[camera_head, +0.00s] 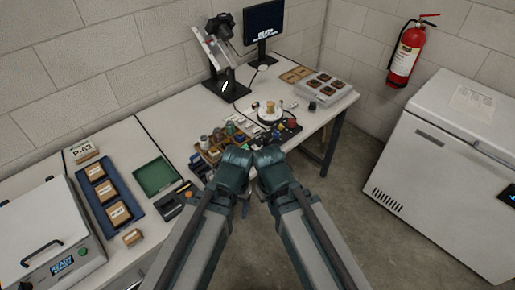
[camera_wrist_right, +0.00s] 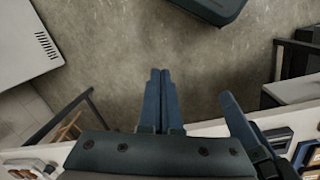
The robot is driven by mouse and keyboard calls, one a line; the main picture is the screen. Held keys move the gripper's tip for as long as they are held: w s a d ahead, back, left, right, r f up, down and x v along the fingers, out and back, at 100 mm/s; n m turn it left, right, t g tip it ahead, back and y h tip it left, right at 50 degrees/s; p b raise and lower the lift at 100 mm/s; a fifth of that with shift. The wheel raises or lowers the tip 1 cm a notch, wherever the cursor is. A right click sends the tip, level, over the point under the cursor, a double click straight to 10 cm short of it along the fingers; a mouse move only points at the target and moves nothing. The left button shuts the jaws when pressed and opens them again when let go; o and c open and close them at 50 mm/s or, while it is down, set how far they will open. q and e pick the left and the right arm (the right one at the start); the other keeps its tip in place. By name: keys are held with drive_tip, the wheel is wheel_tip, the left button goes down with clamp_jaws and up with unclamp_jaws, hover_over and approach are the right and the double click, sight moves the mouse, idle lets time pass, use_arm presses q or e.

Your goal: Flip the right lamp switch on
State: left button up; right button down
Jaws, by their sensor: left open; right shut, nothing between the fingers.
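The black control box (camera_head: 290,131) with a red knob stands on the bench at the front right, beside a round white turntable (camera_head: 270,112). I cannot make out which switch is the right lamp switch or how it is set. My left gripper (camera_head: 235,167) and right gripper (camera_head: 268,160) are side by side at the bench's front edge, with their fingertips mostly hidden by the arms. In the right wrist view, the right fingers (camera_wrist_right: 160,100) are shut and empty above the floor. A dark finger to their right (camera_wrist_right: 238,122) looks like part of my left gripper.
Small jars and a wooden rack (camera_head: 212,148) stand left of the grippers. A dark stand (camera_head: 228,85) and a monitor (camera_head: 264,22) are at the back. A grey tray (camera_head: 325,88) is at the back right. A white chest freezer (camera_head: 440,150) stands right; floor between is clear.

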drive_tip(key=w+r+n+t+y+p, duration=0.1)
drive_tip(key=w+r+n+t+y, duration=0.1)
drive_tip(key=w, duration=1.1)
drive_tip(key=w+d+r+n+t+y+p, duration=0.1)
drive_tip(key=w+r+n+t+y, duration=0.1)
drive_tip(key=w, duration=1.1)
wheel_tip(320, 180, up, 3)
drive_tip(key=shift+w+d+f+n+t+y, duration=0.2)
drive_tip(key=shift+w+n+t+y, duration=0.15)
drive_tip(key=shift+t+y, duration=0.6)
drive_tip(key=shift+w, duration=0.1)
drive_tip(key=b, duration=0.9)
hover_over(257, 149)
drive_tip(key=s+d, duration=0.1)
drive_tip(key=d, duration=0.1)
drive_tip(key=f, duration=0.8)
drive_tip(key=shift+s+a+f, duration=0.15)
drive_tip(key=shift+a+f, duration=0.05)
drive_tip(key=shift+f, duration=0.2)
drive_tip(key=shift+s+d+f+b, duration=0.1)
drive_tip(key=shift+s+f+b, duration=0.05)
drive_tip(key=shift+f+b, duration=0.35)
drive_tip(key=shift+s+d+f+b, duration=0.15)
drive_tip(key=shift+f+b, duration=0.15)
drive_tip(key=shift+f, duration=0.25)
drive_tip(key=shift+f+b, duration=0.55)
drive_tip(key=shift+r, duration=0.1)
